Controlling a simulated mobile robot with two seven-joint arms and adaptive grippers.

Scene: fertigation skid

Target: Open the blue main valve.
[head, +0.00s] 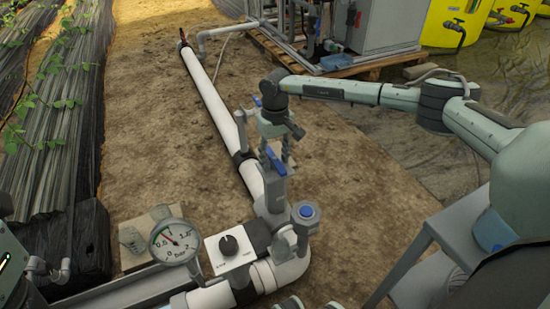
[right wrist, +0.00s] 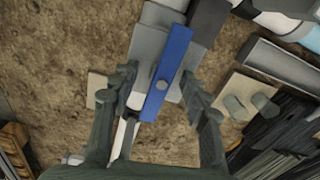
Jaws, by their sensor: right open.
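The blue main valve (head: 275,163) has a flat blue lever on a grey body, mounted on the white pipe in the middle of the head view. In the right wrist view the blue lever (right wrist: 168,75) runs slantwise, with a round bolt near its middle. My right gripper (head: 273,148) points down over the valve. It also shows in the right wrist view (right wrist: 162,95), open, with a finger on each side of the lever and gaps between. Part of the valve is hidden behind the fingers in the head view. My left gripper is not in view.
A pressure gauge (head: 173,241), a black knob (head: 229,245) on a white plate and a blue-capped fitting (head: 306,212) stand close in front of the valve. The white pipe (head: 208,98) runs away to the back left. Bare soil (head: 150,130) lies left of it.

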